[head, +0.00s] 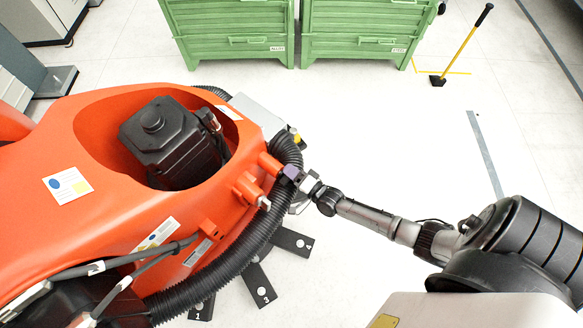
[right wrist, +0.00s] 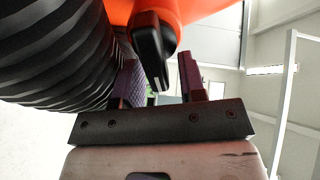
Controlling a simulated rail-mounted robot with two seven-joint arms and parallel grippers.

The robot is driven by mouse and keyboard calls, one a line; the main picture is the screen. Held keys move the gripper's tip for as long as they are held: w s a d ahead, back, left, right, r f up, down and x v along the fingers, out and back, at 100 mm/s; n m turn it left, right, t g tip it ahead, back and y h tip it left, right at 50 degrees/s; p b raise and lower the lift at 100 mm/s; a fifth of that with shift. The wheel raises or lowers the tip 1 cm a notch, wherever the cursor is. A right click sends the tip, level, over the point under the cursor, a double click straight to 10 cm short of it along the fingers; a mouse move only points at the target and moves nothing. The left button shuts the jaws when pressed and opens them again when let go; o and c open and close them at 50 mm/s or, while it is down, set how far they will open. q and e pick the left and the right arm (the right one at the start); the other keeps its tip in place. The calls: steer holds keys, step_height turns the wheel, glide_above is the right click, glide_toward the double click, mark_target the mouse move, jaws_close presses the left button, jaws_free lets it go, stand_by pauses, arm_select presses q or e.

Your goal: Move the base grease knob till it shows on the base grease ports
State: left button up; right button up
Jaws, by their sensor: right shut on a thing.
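My right gripper (head: 291,173) reaches in from the right and is at the end of an orange stub (head: 269,163) on the side of the big orange robot base (head: 110,205). The knob sticks out from a rounded orange housing (right wrist: 182,12). In the head view the fingers hide the knob. A second orange stub (head: 247,187) with a pale tip is beside it. My left gripper is not in view.
A thick black ribbed hose (head: 262,238) curves close beside my right gripper; it also shows in the right wrist view (right wrist: 60,55). Black numbered plates (head: 292,242) fan out on the floor. Green crates (head: 238,38) stand at the back. The floor at the right is mostly clear.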

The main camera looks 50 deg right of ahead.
steer(key=shift+f, duration=0.1)
stand_by(0.5)
steer(key=o, duration=0.5)
steer(key=shift+o, duration=0.2)
steer(key=shift+s, duration=0.1)
steer(key=shift+s, duration=0.35)
steer(key=s+d+p, duration=0.1)
steer(key=s+p, duration=0.1)
steer(key=s, duration=1.1)
steer(key=shift+p, duration=0.4)
steer(key=shift+d, duration=0.1)
